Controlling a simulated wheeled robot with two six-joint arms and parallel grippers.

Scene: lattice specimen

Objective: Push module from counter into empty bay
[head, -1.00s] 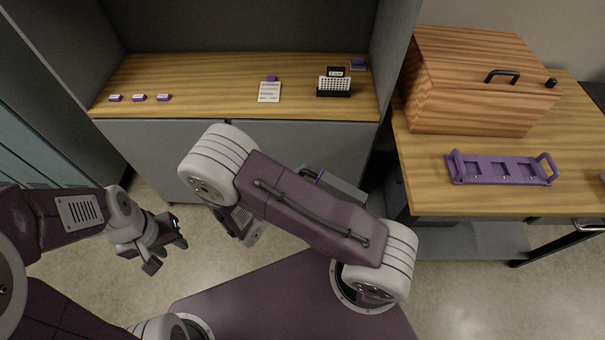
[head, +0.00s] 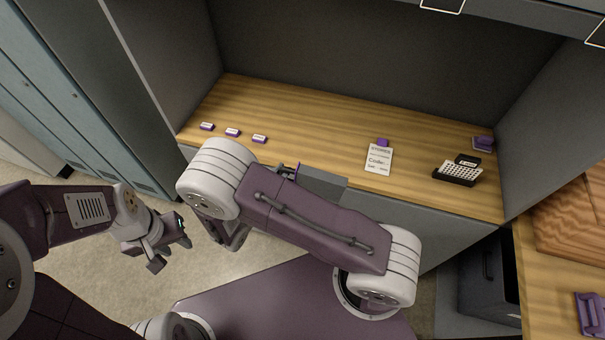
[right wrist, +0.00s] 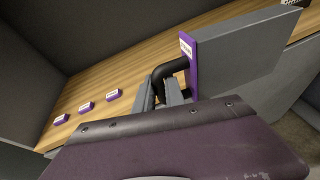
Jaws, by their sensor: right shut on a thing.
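The module is a grey box with a purple front plate and a black handle. It shows in the right wrist view (right wrist: 240,55) and partly behind my right arm in the head view (head: 322,183). My right gripper (right wrist: 162,92) is shut on the black handle and holds the module in front of the counter (head: 300,115). In the head view the arm hides most of this gripper. My left gripper (head: 169,253) is open and empty, low at the left, away from the counter. No empty bay can be made out clearly.
Several small purple-and-white labelled pieces (head: 232,132) lie on the counter's left. A code card (head: 379,159), a black rack with a white top (head: 457,173) and a purple piece (head: 483,143) are at its right. Pale outlines (head: 442,5) mark the top edge. A wooden table (head: 560,290) stands right.

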